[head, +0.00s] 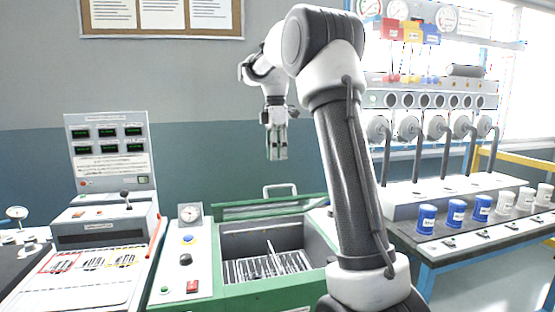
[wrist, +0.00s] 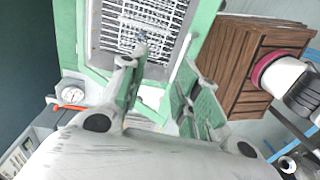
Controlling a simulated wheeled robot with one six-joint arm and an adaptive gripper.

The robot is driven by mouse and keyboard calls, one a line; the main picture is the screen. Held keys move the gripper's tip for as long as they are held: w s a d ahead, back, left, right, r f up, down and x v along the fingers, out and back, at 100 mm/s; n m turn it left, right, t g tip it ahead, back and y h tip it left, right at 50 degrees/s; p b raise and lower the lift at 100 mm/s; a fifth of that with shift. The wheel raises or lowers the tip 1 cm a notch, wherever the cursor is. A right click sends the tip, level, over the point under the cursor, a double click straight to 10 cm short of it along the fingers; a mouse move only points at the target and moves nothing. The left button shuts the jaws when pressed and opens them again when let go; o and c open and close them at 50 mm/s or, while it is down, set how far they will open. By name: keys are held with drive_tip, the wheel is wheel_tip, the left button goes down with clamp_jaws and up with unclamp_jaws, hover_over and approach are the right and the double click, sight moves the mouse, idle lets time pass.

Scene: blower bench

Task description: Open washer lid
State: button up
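The washer (head: 175,300) is a green cabinet with a sunken grey basin. The basin is uncovered and a wire rack (head: 262,266) shows inside it; the rack also shows in the wrist view (wrist: 140,25). A narrow green panel (head: 240,211), seen nearly edge-on, runs along the basin's back, with a pale U-shaped handle (head: 280,187) above it. I take these for the lid and its handle. My gripper (head: 277,155) hangs fingers down above the handle, apart from it. In the wrist view its two fingers (wrist: 158,68) are spread, with nothing clearly gripped between them.
A gauge (head: 190,213) and buttons sit on the washer's left panel. A control console (head: 110,160) stands farther left. A bench with blue cups (head: 427,218), white cups and pipes is at right. A brown slatted crate (wrist: 245,60) is beside the washer. Air above the basin is clear.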

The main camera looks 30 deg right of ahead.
drive_tip(key=shift+w+r, duration=0.15)
drive_tip(key=shift+r, duration=0.25)
